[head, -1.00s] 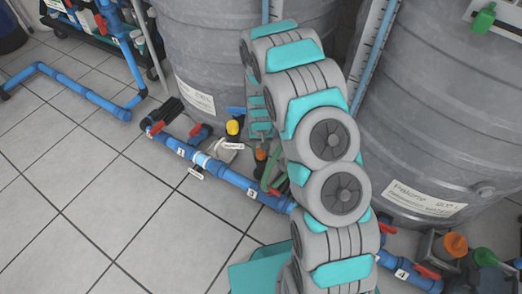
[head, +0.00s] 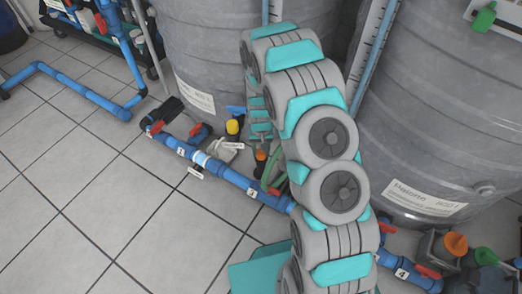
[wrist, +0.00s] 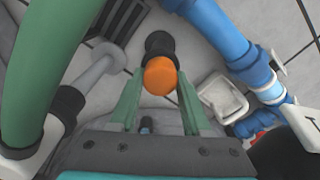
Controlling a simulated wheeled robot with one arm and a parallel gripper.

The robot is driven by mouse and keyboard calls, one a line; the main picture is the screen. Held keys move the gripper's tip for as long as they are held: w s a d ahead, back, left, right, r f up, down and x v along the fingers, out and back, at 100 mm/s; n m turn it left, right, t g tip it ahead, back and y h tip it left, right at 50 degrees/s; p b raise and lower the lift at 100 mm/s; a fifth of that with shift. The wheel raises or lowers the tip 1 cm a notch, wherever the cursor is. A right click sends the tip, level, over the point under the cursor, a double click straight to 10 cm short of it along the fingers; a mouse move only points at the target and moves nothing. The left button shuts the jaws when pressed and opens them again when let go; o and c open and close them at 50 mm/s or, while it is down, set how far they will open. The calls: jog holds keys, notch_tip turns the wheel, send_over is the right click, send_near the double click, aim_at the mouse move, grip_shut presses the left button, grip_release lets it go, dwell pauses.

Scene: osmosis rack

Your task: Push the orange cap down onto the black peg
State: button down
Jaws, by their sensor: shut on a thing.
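The orange cap (wrist: 160,76) is between the tips of my green gripper fingers (wrist: 159,97) in the wrist view. My gripper is shut on it. The black peg (wrist: 160,43) shows just beyond the cap, and the cap overlaps its near edge in the picture. I cannot tell how far the cap sits on the peg. In the head view a small orange piece (head: 260,155), likely the same cap, shows beside my arm below the teal wrist. My arm hides much of that spot.
Blue pipes (wrist: 222,35) run along the right in the wrist view, near a white tray-like part (wrist: 222,98). A thick green hose (wrist: 45,60) is close on the left. Grey tanks (head: 440,90) stand behind. A yellow-topped part (head: 232,127) is nearby. Tiled floor (head: 80,220) is clear at left.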

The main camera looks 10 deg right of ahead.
jog(key=shift+c, duration=1.4)
grip_release()
jog(key=shift+r, duration=0.1)
jog(key=shift+r, duration=3.8)
jog(key=shift+r, duration=0.1)
jog(key=s+r+p, duration=0.2)
jog(key=s+r, duration=0.6)
jog(key=r, duration=0.4)
jog(key=s+r+p, duration=0.2)
jog(key=s+r, duration=0.6)
jog(key=r, duration=0.4)
jog(key=s+r+n+g+p, duration=0.1)
jog(key=s+r, duration=0.4)
jog(key=s, duration=0.5)
jog(key=s+r+n+p, duration=0.1)
jog(key=s+r, duration=0.4)
jog(key=s, duration=0.5)
jog(key=shift+s+r+g+p, duration=0.3)
jog(key=shift+s+g+p, duration=0.1)
jog(key=shift+p, duration=0.25)
